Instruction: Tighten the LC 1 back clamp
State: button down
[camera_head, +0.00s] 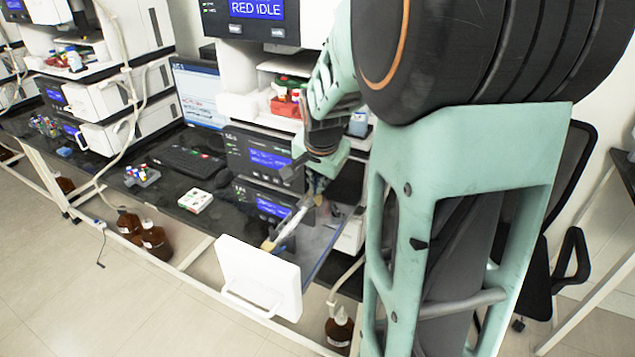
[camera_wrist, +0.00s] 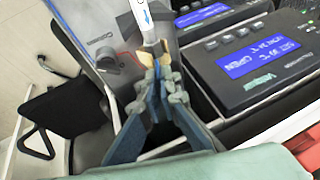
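A slim white column (camera_head: 290,225) slants through the open column compartment in the head view, with a tan piece (camera_head: 268,244) at its near end. In the wrist view, the white column with a blue arrow (camera_wrist: 146,20) comes in from the top edge. My gripper (camera_head: 312,190) is at the column's back end. In the wrist view, the fingers of my gripper (camera_wrist: 157,70) come close together around the column's end, where tan parts show. The back clamp is hard to make out among the fingers. I cannot tell whether they grip it.
The white compartment door (camera_head: 258,277) hangs open at the bench front. Instrument panels with blue screens (camera_head: 270,158) stand left of the gripper. A small white box (camera_head: 195,201) and a vial rack (camera_head: 142,176) lie on the bench. A black chair (camera_head: 570,220) stands at right.

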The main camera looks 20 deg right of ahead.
aim_at(298, 205)
jog(key=shift+w+a, duration=0.1)
jog(key=w+g+h, duration=0.1)
jog(key=a+g+h, duration=0.1)
jog(key=g, duration=0.1)
jog(key=shift+w+a+r+n, duration=0.1)
jog(key=shift+w+a+n, duration=0.05)
jog(key=shift+w+n, duration=0.25)
jog(key=shift+w+a+n+g+h+p, duration=0.15)
jog(key=shift+w+a+g+h+p, duration=0.1)
jog(key=shift+g+h, duration=0.25)
jog(key=shift+w+a+n+g+h+p, duration=0.1)
jog(key=shift+w+a+n+g+h, duration=0.1)
jog(key=shift+g+h, duration=0.25)
jog(key=shift+w+a+f+g+h+p, duration=0.15)
jog(key=shift+w+f+g+h+p, duration=0.1)
jog(key=shift+g+h+p, duration=0.2)
jog(key=shift+w+a+f+g+h+p, duration=0.1)
jog(key=shift+w+a+g+h+p, duration=0.15)
jog(key=shift+g, duration=0.25)
jog(key=shift+w+a+f+n+g+h+p, duration=0.15)
jog(key=shift+f+n+g+h+p, duration=0.1)
jog(key=shift+g+h, duration=0.25)
jog(key=shift+w+f+n+g+h+p, duration=0.15)
jog(key=shift+f+n+g+h+p, duration=0.1)
jog(key=shift+g+h, duration=0.2)
jog(key=c, duration=2.6)
grip_release()
jog(key=shift+f, duration=0.1)
jog(key=shift+c, duration=0.2)
